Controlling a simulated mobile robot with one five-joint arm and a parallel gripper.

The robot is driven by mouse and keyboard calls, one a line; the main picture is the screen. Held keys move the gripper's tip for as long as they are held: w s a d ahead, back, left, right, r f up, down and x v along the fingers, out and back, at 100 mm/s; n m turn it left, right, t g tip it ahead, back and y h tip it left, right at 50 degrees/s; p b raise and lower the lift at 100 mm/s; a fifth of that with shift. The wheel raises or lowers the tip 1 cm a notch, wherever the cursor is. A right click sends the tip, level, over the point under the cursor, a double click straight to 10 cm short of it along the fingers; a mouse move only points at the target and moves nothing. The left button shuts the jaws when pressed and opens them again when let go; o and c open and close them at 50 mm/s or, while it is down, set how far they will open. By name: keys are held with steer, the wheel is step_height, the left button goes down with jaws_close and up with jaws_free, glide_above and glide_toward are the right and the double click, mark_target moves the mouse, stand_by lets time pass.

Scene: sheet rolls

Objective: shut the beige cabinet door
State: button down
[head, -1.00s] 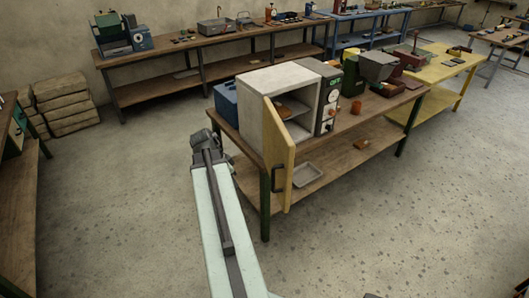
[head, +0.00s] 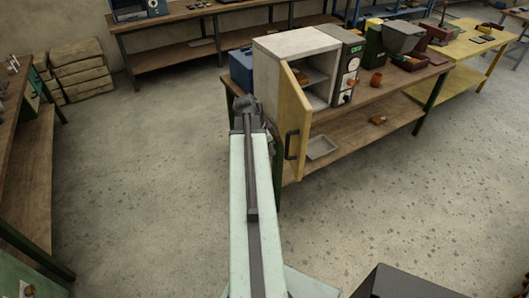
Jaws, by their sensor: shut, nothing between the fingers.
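The beige cabinet (head: 272,67) is a pale box standing on the near end of a wooden workbench. Its yellowish-beige door (head: 294,112) stands open, swung out toward me past the bench edge. My gripper (head: 247,103) is at the end of my outstretched arm, just left of the door in the picture. It is shut and empty. I cannot tell whether it touches the door or the bench. The cabinet's inside shows partly, with a shelf in it.
A blue box (head: 241,68) stands left of the cabinet, and a grey unit with a dial (head: 349,68) stands right of it. A grey tray (head: 321,147) lies on the lower shelf. Another workbench (head: 38,150) is at the left. The floor between is clear.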

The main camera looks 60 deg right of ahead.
steer(key=shift+s+d+r, duration=0.25)
steer(key=shift+s+d, duration=0.9)
steer(key=shift+d, duration=0.15)
